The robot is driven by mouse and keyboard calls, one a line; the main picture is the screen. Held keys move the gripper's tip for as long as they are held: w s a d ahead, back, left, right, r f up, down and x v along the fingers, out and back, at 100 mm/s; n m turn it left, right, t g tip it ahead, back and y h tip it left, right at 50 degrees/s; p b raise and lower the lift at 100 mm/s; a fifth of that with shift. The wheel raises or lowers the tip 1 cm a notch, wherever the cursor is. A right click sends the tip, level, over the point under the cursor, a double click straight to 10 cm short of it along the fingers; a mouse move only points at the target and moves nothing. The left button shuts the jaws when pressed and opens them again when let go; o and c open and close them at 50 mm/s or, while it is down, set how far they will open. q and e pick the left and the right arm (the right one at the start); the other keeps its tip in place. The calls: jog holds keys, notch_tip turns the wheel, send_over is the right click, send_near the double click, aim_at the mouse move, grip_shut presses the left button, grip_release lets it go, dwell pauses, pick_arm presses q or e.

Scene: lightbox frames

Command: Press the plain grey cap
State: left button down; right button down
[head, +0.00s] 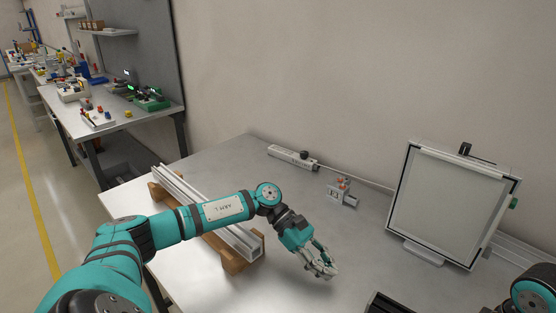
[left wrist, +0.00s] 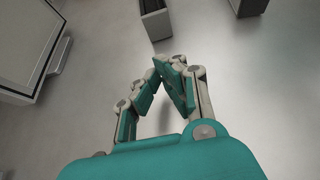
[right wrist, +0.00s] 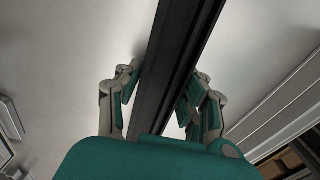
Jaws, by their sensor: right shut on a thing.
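In the left wrist view a dark rail ends in a plain grey face (left wrist: 157,25), which may be the grey cap; I cannot be sure. My left gripper (head: 322,266) is above the bare table in the head view, apart from everything. Its fingertips (left wrist: 166,68) come together with nothing between them. My right gripper (right wrist: 163,88) is shut on a long dark rail (right wrist: 172,70), one finger on each side. In the head view a dark piece (head: 384,303) shows at the bottom edge, mostly cut off, and the right gripper is out of sight.
A framed light panel (head: 445,195) stands tilted at the right. An aluminium profile (head: 190,194) lies on wooden blocks at the left. A small grey block with orange parts (head: 342,192) and a power strip (head: 293,157) are at the back. The middle of the table is clear.

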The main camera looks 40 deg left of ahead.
pick_arm(q)
jog(key=v, duration=0.7)
pick_arm(e)
jog(key=shift+d, duration=0.15)
jog(key=shift+w, duration=0.1)
pick_arm(q)
jog(key=w+a+r+n+t+h, duration=0.1)
jog(key=a+r+n+t+h, duration=0.3)
jog(key=a+r+n, duration=0.2)
jog(key=w+a+r+n+t+h, duration=0.1)
jog(key=a+r+n+t+h, duration=0.3)
jog(key=r, duration=0.7)
jog(key=shift+w+a+n, duration=0.3)
jog(key=shift+a+n, duration=0.55)
jog(key=shift+n, duration=0.15)
jog(key=shift+r, duration=0.1)
pick_arm(e)
jog(key=c, duration=0.7)
grip_release()
